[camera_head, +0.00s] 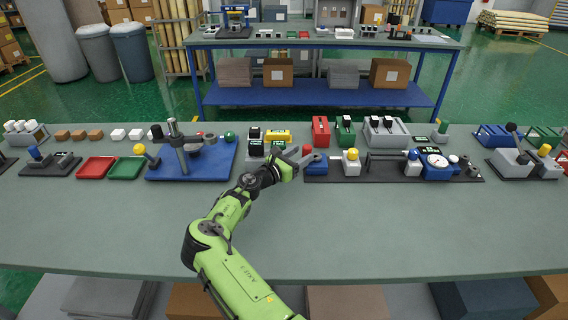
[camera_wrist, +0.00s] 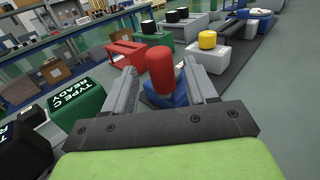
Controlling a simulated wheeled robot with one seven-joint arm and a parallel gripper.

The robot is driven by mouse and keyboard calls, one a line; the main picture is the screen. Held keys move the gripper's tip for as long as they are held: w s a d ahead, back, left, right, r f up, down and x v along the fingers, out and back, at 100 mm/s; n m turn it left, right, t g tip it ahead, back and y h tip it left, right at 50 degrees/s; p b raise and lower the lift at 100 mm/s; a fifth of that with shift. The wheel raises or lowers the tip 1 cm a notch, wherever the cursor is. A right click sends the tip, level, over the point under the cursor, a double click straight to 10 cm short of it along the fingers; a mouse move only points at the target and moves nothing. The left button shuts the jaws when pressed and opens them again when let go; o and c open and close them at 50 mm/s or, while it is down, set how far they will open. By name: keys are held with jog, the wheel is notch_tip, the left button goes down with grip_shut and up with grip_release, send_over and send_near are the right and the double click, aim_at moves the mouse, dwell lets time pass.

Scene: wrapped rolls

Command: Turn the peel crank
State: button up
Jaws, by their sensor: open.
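The crank handle, a red upright knob (camera_wrist: 161,69), stands on a blue part (camera_wrist: 180,97) in the wrist view. In the head view the red knob (camera_head: 306,149) shows at the left end of a dark fixture base. My gripper (camera_wrist: 160,75) is open, with one grey finger on each side of the red knob. I cannot tell whether either finger touches it. In the head view my gripper (camera_head: 298,160) reaches this spot from the lower left, and the fingers partly hide the crank's foot.
A yellow-topped grey block (camera_head: 351,162) stands right of the crank on the same base. A green "TYPE C READY" block (camera_wrist: 77,101) is close on the left in the wrist view. A blue fixture (camera_head: 220,160) with a post lies left. The front of the bench (camera_head: 400,230) is clear.

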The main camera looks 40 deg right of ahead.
jog(key=s+a+p, duration=0.1)
jog(key=a, duration=1.1)
jog(key=shift+d, duration=0.1)
